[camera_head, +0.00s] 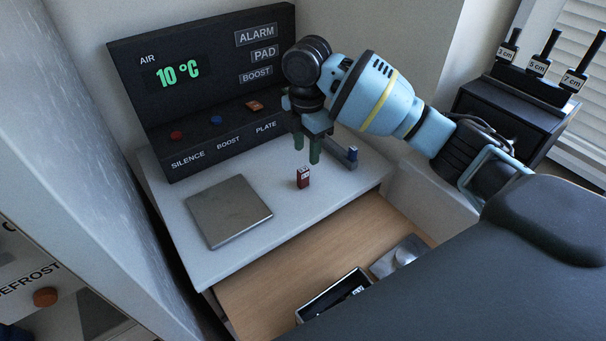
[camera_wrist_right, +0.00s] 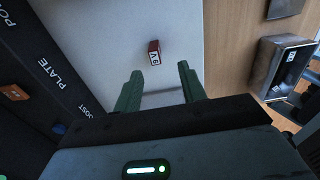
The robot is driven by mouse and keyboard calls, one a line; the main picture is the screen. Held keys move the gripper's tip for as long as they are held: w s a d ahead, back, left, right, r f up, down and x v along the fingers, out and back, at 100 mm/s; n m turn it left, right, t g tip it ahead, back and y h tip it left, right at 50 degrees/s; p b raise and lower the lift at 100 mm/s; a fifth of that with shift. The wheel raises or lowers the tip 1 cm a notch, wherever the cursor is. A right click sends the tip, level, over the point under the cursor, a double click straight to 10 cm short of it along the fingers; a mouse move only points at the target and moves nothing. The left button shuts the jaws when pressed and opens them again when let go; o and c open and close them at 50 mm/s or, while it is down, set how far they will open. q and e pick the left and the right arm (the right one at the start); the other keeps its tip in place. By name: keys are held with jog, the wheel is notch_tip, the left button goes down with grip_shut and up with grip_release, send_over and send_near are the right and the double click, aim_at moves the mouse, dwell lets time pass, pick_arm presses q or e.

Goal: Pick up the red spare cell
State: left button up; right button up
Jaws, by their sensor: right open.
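The red spare cell (camera_head: 303,178) stands on the white worktop in the head view, right of the grey plate. It also shows in the right wrist view (camera_wrist_right: 154,52), with a pale label on one face. My right gripper (camera_head: 307,152) is above the worktop, near the cell and behind it in the head view. In the right wrist view its two green fingers (camera_wrist_right: 160,88) are apart with nothing between them, and the cell lies beyond their tips. My left gripper is not in view.
A grey square plate (camera_head: 228,210) lies on the white worktop (camera_head: 262,248). A black panel (camera_head: 205,85) with buttons stands behind. A small blue cell (camera_head: 352,153) sits on a grey holder. A wooden surface (camera_head: 340,245) with a black tray (camera_head: 333,297) is in front.

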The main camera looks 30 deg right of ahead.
aim_at(305, 169)
jog(key=shift+w+d+f, duration=0.1)
jog(key=shift+w+f, duration=0.05)
jog(key=shift+f, duration=1.1)
jog(key=shift+w+a+f, duration=0.1)
jog(key=shift+w+f, duration=0.05)
jog(key=shift+f, duration=1.1)
jog(key=shift+w+d+f, duration=0.1)
jog(key=shift+w+f, duration=0.05)
jog(key=shift+f, duration=1.1)
jog(key=shift+c, duration=0.4)
grip_shut()
